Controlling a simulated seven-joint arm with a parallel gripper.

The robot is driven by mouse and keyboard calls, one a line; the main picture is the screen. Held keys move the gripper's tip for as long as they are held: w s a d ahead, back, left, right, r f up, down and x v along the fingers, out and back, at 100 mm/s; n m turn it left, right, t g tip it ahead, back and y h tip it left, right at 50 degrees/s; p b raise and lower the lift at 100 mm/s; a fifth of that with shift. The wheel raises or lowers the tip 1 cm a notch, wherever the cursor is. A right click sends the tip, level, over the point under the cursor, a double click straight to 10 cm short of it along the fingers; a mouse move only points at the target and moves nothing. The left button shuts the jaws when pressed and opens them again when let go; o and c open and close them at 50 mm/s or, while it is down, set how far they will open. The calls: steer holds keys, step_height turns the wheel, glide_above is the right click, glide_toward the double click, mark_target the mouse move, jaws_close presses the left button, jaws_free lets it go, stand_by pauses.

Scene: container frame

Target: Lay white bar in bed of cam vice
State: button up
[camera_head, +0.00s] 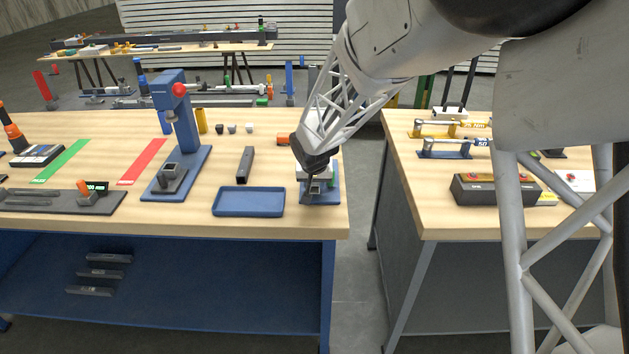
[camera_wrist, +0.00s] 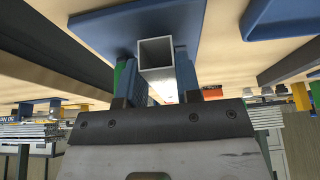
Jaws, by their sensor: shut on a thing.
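The white bar (camera_wrist: 158,56) is a pale square tube in the wrist view, its open end facing the camera. My gripper (camera_wrist: 156,82) is shut on it, with a finger on each side. In the head view my gripper (camera_head: 315,170) is at the cam vice, near the bench's right front corner. The cam vice's blue base plate (camera_head: 333,195) shows around a grey body; the base also shows in the wrist view (camera_wrist: 104,26). A pale edge of the bar shows just under my gripper. My gripper hides much of the bed, so I cannot tell whether the bar touches it.
A blue tray (camera_head: 248,202) lies left of the vice, with a dark square tube (camera_head: 246,165) behind it. A blue press (camera_head: 180,130) stands further left. A gap separates this bench from the right one.

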steer(key=shift+f, duration=0.65)
stand_by(0.7)
steer(key=o, duration=1.6)
steer(key=shift+r, duration=0.1)
steer(key=shift+r, duration=3.35)
